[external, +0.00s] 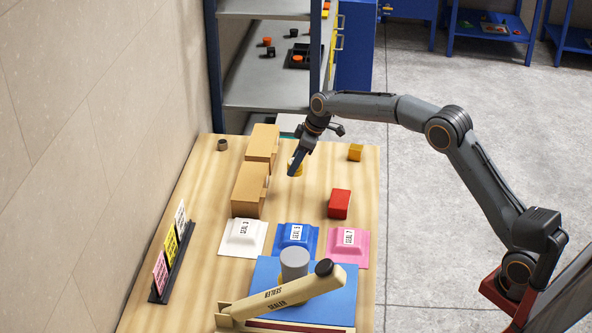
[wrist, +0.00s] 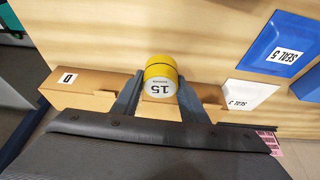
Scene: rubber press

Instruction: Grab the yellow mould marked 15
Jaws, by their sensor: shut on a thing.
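The yellow mould (wrist: 160,68) is a short cylinder with a white label reading 15, seen in the wrist view between my two fingers. My gripper (wrist: 158,90) is shut on it. I cannot tell whether the mould touches the table.
Tan boxes (external: 249,190) stand just left of my gripper.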

